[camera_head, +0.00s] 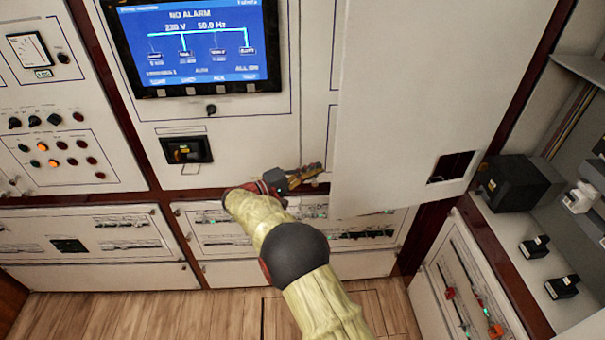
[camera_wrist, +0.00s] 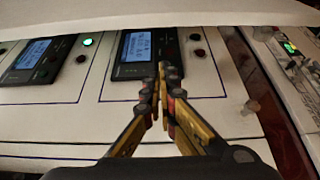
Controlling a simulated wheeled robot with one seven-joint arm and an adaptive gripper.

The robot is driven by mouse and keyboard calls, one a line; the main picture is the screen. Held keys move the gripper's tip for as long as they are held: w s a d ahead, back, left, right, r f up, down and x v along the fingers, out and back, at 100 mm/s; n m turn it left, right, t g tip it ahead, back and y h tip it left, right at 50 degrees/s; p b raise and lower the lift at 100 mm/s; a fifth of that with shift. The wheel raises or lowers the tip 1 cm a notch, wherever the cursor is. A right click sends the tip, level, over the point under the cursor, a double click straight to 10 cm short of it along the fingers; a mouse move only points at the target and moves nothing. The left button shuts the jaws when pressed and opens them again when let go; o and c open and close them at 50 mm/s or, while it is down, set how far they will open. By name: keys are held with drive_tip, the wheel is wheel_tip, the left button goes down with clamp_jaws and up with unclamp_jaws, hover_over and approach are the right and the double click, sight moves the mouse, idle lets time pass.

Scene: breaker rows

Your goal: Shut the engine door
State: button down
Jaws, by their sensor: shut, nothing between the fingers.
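A large pale door panel (camera_head: 420,90) stands swung out from the cabinet front in the head view, right of the blue screen. It has a dark rectangular cut-out near its lower right corner. I take it to be the engine door; no label on it is readable. My gripper (camera_head: 312,172) is shut and empty beside the door's lower left edge, partly in front of the cabinet face. In the wrist view the closed fingertips (camera_wrist: 162,68) point toward a panel with a small dark display (camera_wrist: 148,52). Whether the fingers touch anything cannot be told.
A screen reading "NO ALARM" (camera_head: 200,45) is left of the door. Breaker rows (camera_head: 95,235) run along the bottom. A black box (camera_head: 515,183) sits on the right-hand cabinet. The wooden floor (camera_head: 150,315) is clear.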

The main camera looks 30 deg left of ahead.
drive_tip(key=shift+s+d, duration=0.2)
drive_tip(key=shift+d, duration=0.85)
drive_tip(key=shift+s+d, duration=0.15)
drive_tip(key=shift+d, duration=0.85)
drive_tip(key=shift+s, duration=0.1)
